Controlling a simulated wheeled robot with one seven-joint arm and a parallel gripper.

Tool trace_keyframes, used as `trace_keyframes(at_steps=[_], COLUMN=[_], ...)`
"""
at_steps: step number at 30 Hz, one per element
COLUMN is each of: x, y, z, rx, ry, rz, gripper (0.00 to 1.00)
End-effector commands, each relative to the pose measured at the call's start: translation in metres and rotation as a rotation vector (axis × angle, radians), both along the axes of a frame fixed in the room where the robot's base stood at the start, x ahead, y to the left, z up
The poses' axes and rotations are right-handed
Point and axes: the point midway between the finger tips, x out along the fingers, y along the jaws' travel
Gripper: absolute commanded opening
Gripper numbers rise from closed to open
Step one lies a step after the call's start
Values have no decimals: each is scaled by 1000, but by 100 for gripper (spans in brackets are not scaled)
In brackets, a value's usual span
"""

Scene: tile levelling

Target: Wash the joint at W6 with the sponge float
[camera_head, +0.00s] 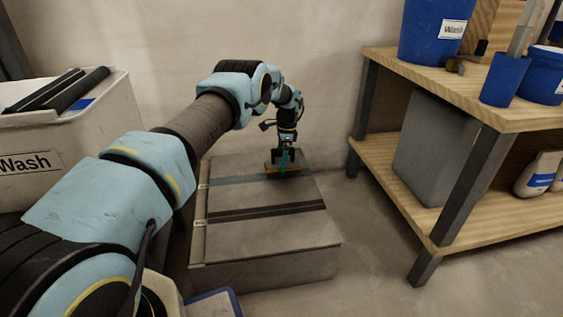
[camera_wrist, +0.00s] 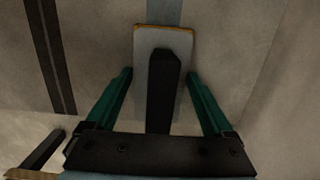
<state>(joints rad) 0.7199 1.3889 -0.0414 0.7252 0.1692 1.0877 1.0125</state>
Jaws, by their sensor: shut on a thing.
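My gripper (camera_head: 287,160) is shut on the sponge float (camera_head: 284,172), with its green fingers (camera_wrist: 160,100) on either side of the dark handle. In the wrist view the float (camera_wrist: 150,50) is a pale plate with an orange edge. The float is low over the far, blue-grey joint (camera_head: 232,181) of the tiled slab, near its right end. This joint also runs out from under the float in the wrist view (camera_wrist: 164,12). I cannot tell whether the sponge touches it. A nearer, dark joint (camera_head: 265,211) crosses the slab. Small tags at the joints' left ends are unreadable.
The low slab (camera_head: 270,242) stands near the wall. A white tub marked Wash (camera_head: 40,190) is at the left. A wooden shelf unit (camera_head: 480,105) at the right bears a blue Wash bucket (camera_head: 425,40) and blue containers. Floor is clear between slab and shelf.

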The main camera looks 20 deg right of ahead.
Motion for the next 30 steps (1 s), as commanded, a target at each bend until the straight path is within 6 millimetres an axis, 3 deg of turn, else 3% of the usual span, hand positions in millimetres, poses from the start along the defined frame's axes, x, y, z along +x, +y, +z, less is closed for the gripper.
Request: trace_keyframes(at_steps=[15, 30], x=[0, 0], y=[0, 0], z=[52, 55], rx=[0, 0], ry=[1, 1], rz=[0, 0], gripper=[16, 16])
